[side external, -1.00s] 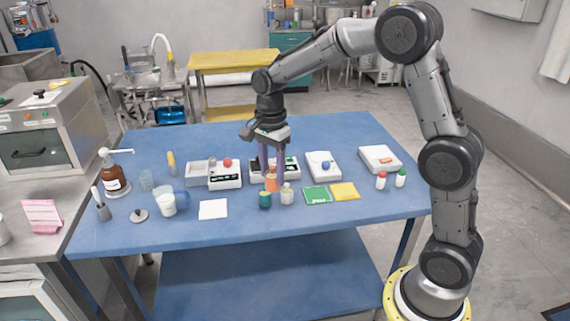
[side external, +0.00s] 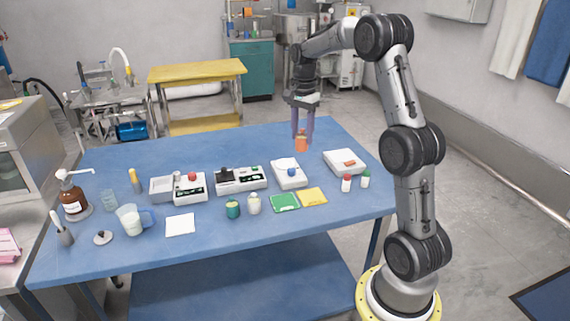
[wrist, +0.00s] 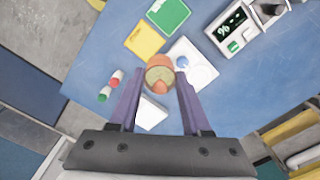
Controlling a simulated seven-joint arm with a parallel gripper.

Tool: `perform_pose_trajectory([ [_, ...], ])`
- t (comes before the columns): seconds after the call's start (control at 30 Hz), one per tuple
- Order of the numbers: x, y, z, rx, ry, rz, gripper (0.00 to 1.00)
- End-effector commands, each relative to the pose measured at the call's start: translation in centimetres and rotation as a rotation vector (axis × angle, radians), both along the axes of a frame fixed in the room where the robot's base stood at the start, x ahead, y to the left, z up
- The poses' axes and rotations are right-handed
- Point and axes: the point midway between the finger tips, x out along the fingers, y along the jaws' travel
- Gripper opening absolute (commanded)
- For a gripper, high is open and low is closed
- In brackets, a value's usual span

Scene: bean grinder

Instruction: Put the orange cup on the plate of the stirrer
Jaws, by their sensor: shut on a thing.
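The orange cup (side external: 301,143) is held between the two purple fingers of my gripper (side external: 302,134), above the far right part of the blue table. In the wrist view the cup (wrist: 158,64) sits upright between the fingertips of my gripper (wrist: 160,76), with its opening facing the camera. A white device with a blue knob (side external: 289,173), which looks like the stirrer, stands nearer the front and a little left of the cup.
A white box with a red mark (side external: 344,162) stands right of the knobbed device. A display device (side external: 241,180) and a red-knobbed device (side external: 190,187) stand to the left. Green (side external: 285,202) and yellow (side external: 312,196) packets and two small vials (side external: 347,183) lie in front.

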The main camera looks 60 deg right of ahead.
Motion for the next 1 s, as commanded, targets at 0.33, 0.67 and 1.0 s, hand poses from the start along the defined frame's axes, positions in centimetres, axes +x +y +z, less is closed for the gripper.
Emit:
perform_pose_trajectory([
  [0.33,3.4,-3.7,-2.4,0.001,0.002,-0.016,0.00],
  [0.67,7.9,-7.2,-6.2,0.002,0.003,-0.016,0.00],
  [1.0,10.0,-9.0,-9.3,0.000,0.000,-0.016,0.00],
])
